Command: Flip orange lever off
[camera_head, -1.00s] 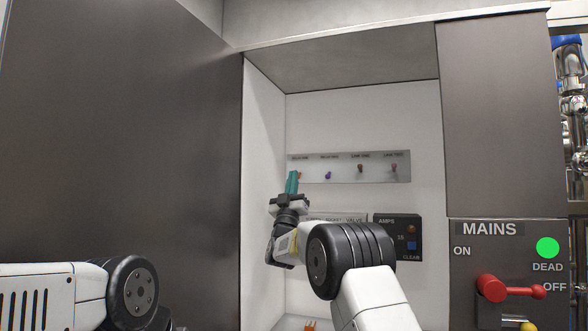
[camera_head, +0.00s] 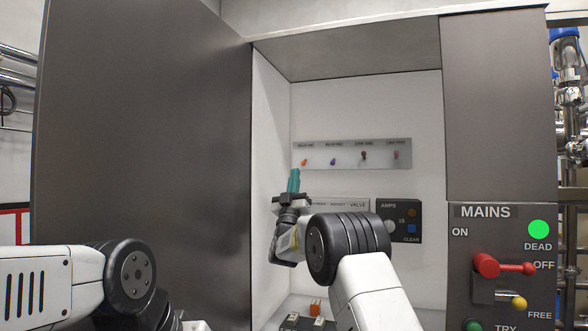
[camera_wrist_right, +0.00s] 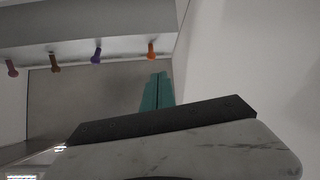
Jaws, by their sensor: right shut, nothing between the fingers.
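The orange lever (camera_head: 304,162) is at the left end of a grey strip (camera_head: 350,153) on the cabinet's back wall. It also shows in the right wrist view (camera_wrist_right: 151,50), just beyond the fingertips and apart from them. My right gripper (camera_head: 293,180) has teal fingers, shut and empty, pointing up just below and left of the orange lever; the fingers also show in the right wrist view (camera_wrist_right: 157,92). In the head view my left arm (camera_head: 75,285) enters at lower left; its gripper is out of view.
Purple (camera_head: 334,161), brown (camera_head: 364,155) and pink (camera_head: 396,155) levers share the strip. Below are a valve label plate (camera_head: 340,204) and a black AMPS box (camera_head: 415,222). The cabinet's left side wall (camera_head: 270,150) is close to the gripper. A MAINS panel (camera_head: 470,240) with a red handle stands right.

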